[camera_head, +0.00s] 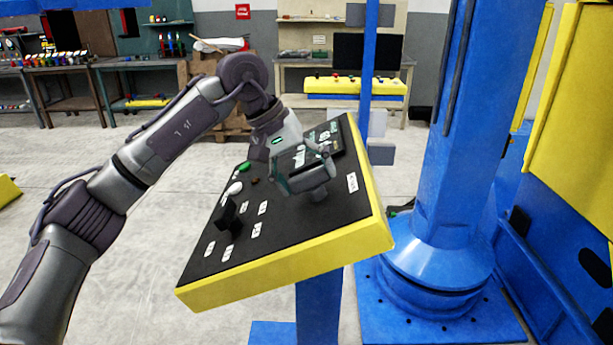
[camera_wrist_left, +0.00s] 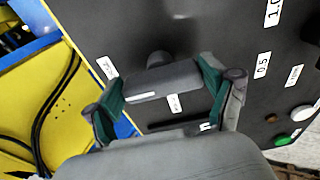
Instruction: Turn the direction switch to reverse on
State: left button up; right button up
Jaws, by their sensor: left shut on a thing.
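The slanted control panel (camera_head: 290,225) has a black face and a yellow rim, and stands in the middle of the head view. In the left wrist view, the green-padded fingers of my left gripper (camera_wrist_left: 162,92) are shut on the two ends of the direction switch (camera_wrist_left: 165,80), a dark bar-shaped handle with a white mark near one end. My right gripper is not in view.
A second black knob (camera_head: 227,213) stands up at the panel's left part, near green (camera_head: 243,167) and white (camera_head: 234,188) buttons. A thick blue column (camera_head: 447,150) rises close to the panel's right. Workbenches stand far behind.

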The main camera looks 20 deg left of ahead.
pick_arm(q)
jog(key=o, duration=1)
jog(key=v, duration=1.2)
jog(key=shift+r, duration=0.1)
